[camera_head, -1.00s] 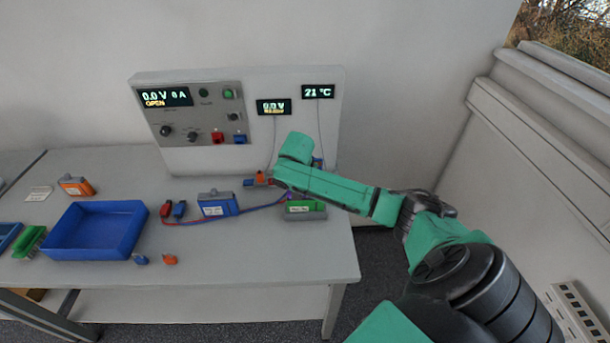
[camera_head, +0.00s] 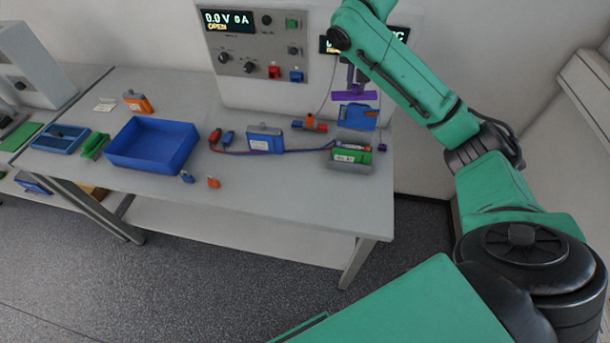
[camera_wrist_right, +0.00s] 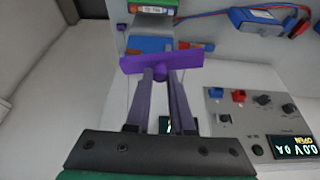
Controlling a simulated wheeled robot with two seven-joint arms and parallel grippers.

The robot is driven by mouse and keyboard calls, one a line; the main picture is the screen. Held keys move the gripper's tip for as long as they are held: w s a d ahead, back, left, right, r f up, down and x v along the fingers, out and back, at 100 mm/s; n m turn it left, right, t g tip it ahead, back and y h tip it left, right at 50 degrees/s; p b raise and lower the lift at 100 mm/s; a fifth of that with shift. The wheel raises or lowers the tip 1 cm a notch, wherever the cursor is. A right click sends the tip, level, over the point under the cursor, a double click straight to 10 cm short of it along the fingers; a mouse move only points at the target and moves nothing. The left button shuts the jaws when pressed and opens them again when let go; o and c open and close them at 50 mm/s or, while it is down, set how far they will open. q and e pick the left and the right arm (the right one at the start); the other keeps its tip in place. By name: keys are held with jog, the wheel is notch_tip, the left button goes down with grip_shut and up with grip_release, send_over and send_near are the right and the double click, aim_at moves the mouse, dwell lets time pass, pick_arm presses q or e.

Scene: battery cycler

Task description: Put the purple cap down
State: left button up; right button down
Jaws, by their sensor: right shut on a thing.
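The purple cap (camera_head: 353,96) is a flat bar with a small round knob. My right gripper (camera_head: 352,82) is shut on the knob and holds the cap in the air above the right back part of the table. In the right wrist view, the cap (camera_wrist_right: 180,62) spans across the tips of my right gripper (camera_wrist_right: 162,76). Below it are a blue piece (camera_head: 357,116) on a grey fixture (camera_head: 350,135) and a green battery (camera_head: 351,155) at the fixture's front. My left gripper is out of view.
A cycler panel (camera_head: 240,50) stands behind. A blue tray (camera_head: 150,165) stands left. The table's front right (camera_head: 320,200) is clear.

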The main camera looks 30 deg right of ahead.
jog(key=s+a+f+n+y+b, duration=0.1)
jog(key=a+f+n+y+b, duration=0.2)
jog(key=a+n, duration=0.5)
jog(key=s+a+f+n+y+b, duration=0.1)
jog(key=a+f+n+y+b, duration=0.15)
jog(key=a+f+n, duration=0.4)
jog(key=shift+n, duration=0.45)
jog(key=f+p, duration=0.1)
jog(key=f, duration=0.5)
jog(key=a+f+p, duration=0.1)
jog(key=f, duration=0.5)
jog(key=a+f+p, duration=0.1)
jog(key=f, duration=0.4)
jog(key=shift+s+a+f+p, duration=0.25)
jog(key=shift+s+f+p, duration=0.05)
jog(key=shift+f+p, duration=0.1)
jog(key=shift+f, duration=0.35)
jog(key=shift+f, duration=0.1)
jog(key=c, duration=0.8)
grip_release()
